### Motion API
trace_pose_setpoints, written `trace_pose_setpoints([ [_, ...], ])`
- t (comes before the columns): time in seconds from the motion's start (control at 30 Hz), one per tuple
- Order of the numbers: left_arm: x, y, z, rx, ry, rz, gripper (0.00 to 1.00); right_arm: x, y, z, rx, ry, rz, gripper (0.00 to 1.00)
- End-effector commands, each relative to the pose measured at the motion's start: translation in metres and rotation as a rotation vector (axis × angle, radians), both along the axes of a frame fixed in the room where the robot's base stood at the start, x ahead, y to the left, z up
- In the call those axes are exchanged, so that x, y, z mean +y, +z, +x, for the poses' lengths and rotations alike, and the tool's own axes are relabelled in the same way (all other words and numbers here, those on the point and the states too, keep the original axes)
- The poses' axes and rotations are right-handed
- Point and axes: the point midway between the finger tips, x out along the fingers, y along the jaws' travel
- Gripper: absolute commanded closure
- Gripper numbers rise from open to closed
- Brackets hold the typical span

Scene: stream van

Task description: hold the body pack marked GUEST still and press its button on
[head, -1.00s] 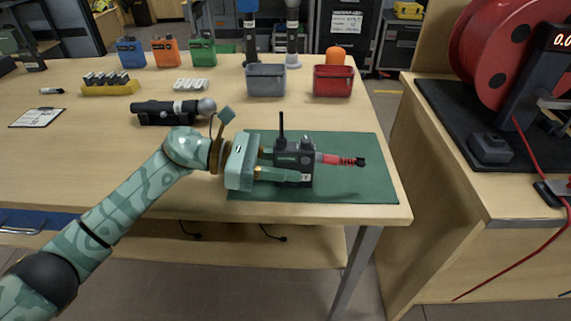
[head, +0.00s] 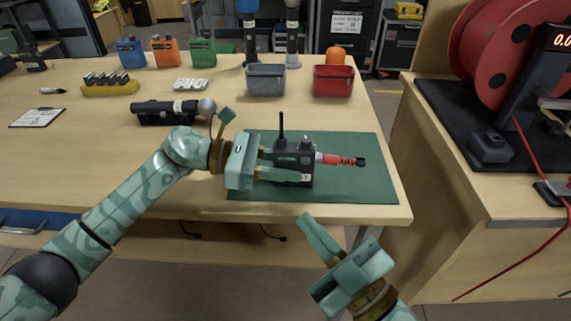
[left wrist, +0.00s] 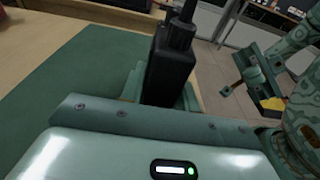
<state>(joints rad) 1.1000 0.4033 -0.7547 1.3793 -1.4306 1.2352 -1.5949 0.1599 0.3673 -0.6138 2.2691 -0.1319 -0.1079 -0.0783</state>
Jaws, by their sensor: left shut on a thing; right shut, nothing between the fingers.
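The black body pack (head: 294,157) stands on the green mat (head: 365,185), its antenna pointing up. Its small label is too small to read. My left gripper (head: 281,165) is shut on the pack from the left, one finger on either side. In the left wrist view the dark body pack (left wrist: 170,68) shows upright between the fingers. I cannot make out its button. My right gripper (head: 307,222) is shut and empty, in front of the table's front edge, below and apart from the pack. It also shows in the left wrist view (left wrist: 232,88).
A red and black piece (head: 340,160) extends right of the pack. A microphone (head: 175,110) lies in a dark holder behind my left gripper. A grey bin (head: 266,80) and a red bin (head: 333,81) stand farther back.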

Motion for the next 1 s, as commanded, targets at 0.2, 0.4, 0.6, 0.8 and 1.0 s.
trace_pose_setpoints([
  [0.2, 0.000, -0.001, 0.000, 0.001, 0.001, 0.001, 0.94, 0.002, 0.019, -0.001, -0.043, 0.019, 0.018, 1.00],
  [0.4, 0.000, -0.001, 0.000, 0.001, 0.000, 0.001, 0.94, 0.002, 0.019, 0.027, -0.043, 0.019, 0.017, 1.00],
  [0.6, 0.000, -0.001, 0.000, 0.001, 0.000, 0.001, 0.94, 0.001, 0.018, 0.057, -0.041, 0.018, 0.019, 1.00],
  [0.8, 0.000, -0.001, 0.000, 0.001, 0.000, 0.001, 0.94, 0.001, 0.018, 0.076, -0.040, 0.019, 0.018, 1.00],
  [1.0, 0.000, -0.001, 0.000, 0.001, 0.000, 0.001, 0.94, 0.001, 0.018, 0.082, -0.038, 0.019, 0.020, 1.00],
])
